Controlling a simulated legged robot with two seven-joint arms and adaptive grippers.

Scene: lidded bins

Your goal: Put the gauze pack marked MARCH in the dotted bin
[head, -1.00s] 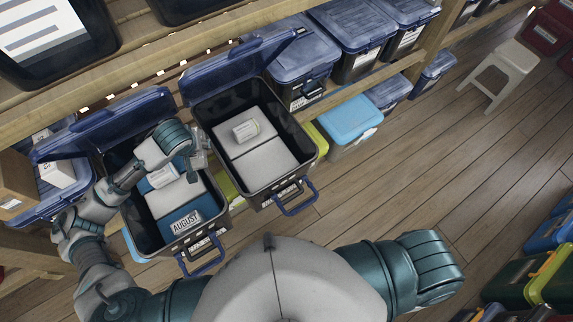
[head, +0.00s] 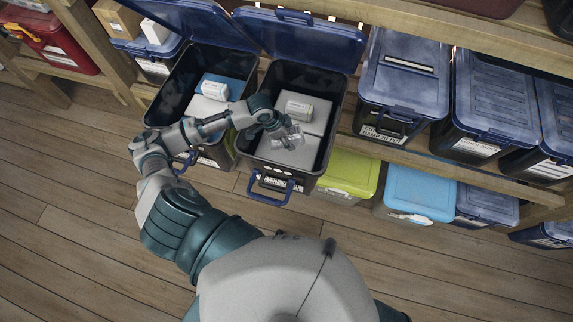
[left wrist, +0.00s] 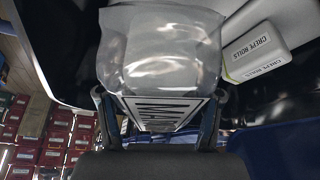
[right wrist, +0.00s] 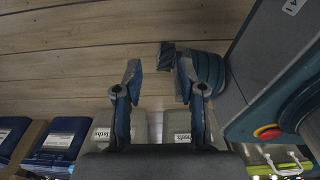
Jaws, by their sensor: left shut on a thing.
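My left gripper (head: 280,131) is shut on a clear-wrapped gauze pack (head: 291,138). In the left wrist view the pack (left wrist: 160,55) sits between the fingers, with a label of which only "MA" reads clearly. The gripper holds it over the right-hand open black bin (head: 332,150), which has pale dot-like marks on its front. I cannot tell the pack's exact height above the bin's contents. Inside that bin lie grey-white blocks and a white crepe rolls pack (head: 299,106), also in the left wrist view (left wrist: 255,55). My right gripper (right wrist: 158,85) is open and empty above the floor.
Another open black bin (head: 172,98) stands close on the left, with a white pack (head: 214,90) inside. Both blue lids are raised behind. Closed blue-lidded bins (head: 405,80) stand right. A lime bin (head: 350,178) and light-blue bin (head: 420,190) sit lower. The floor in front is clear.

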